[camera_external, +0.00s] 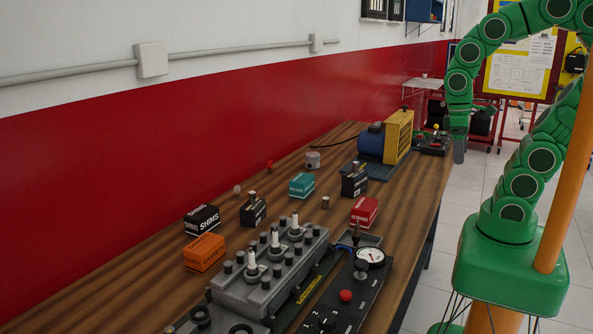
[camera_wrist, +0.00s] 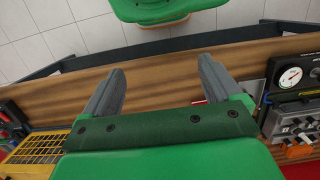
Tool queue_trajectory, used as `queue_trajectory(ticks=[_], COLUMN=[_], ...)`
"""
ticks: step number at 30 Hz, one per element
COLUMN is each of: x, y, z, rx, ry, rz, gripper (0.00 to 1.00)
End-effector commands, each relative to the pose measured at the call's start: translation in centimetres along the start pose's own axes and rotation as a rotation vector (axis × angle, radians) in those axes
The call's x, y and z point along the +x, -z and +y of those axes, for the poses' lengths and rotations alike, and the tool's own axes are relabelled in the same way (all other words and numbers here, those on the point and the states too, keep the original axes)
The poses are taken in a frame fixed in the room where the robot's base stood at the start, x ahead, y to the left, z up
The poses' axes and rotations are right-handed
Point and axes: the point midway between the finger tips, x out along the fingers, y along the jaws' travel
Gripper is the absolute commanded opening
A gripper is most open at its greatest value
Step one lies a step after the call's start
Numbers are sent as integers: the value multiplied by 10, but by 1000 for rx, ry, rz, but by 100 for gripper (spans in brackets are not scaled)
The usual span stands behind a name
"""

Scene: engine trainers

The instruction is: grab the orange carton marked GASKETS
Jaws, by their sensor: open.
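The orange carton (camera_external: 204,252) sits on the wooden bench at the left, between the black SHIMS box and the grey engine block; the lettering on its side is too small to read surely. My gripper (camera_external: 459,150) hangs near the bench's right edge at the far end, well away from the carton. In the wrist view my gripper (camera_wrist: 161,66) has its two grey fingers wide apart with nothing between them. An orange patch (camera_wrist: 298,151) at the lower right of that view may be the carton, partly hidden.
A black SHIMS box (camera_external: 202,219) stands just behind the carton. The grey engine block (camera_external: 270,270) with upright plugs stands to its right. Teal (camera_external: 302,184), red (camera_external: 364,211) and black boxes, a gauge (camera_external: 370,257) and a blue-yellow machine (camera_external: 385,139) are also on the bench (camera_external: 290,222).

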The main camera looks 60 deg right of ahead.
Motion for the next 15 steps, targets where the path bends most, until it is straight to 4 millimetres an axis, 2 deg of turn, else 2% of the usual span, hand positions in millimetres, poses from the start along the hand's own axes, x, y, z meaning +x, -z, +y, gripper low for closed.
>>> queue_trajectory(ticks=[8,11,15], x=[-1,-5,-13], y=[6,19,46], z=[-5,-16,-38], rx=[7,23,63], ry=[14,41,102], rz=[-3,-7,-16], gripper=[92,92,92])
